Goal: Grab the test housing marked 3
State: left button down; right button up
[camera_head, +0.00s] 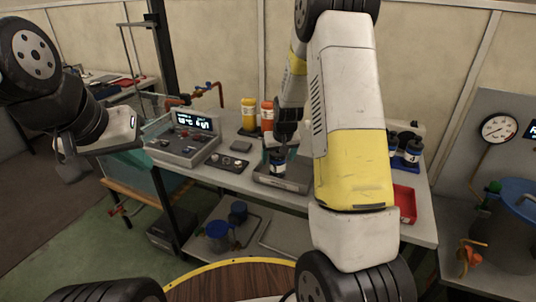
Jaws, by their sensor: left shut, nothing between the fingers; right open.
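A small dark cylinder (277,168) with a pale label band stands upright in a grey tray-like fixture on the bench; the number on it is too small to read. My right gripper (279,146) points down right at its top, open, with fingers that look to be around or just above it; contact cannot be told. Another dark housing (412,155) with a white label, which seems to read 4, stands in a blue holder at the right of the bench, partly hidden by my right arm. My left gripper (72,170) is shut and empty at the far left, away from the bench.
The grey fixture (294,185) sits near the bench's front edge. A control box (184,140) with a lit display stands left of it. Yellow (248,115) and orange (267,116) bottles stand behind. A red bin (405,204) is at the right. My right arm blocks the bench's middle right.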

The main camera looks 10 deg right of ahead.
jog(key=shift+x, duration=1.15)
grip_shut()
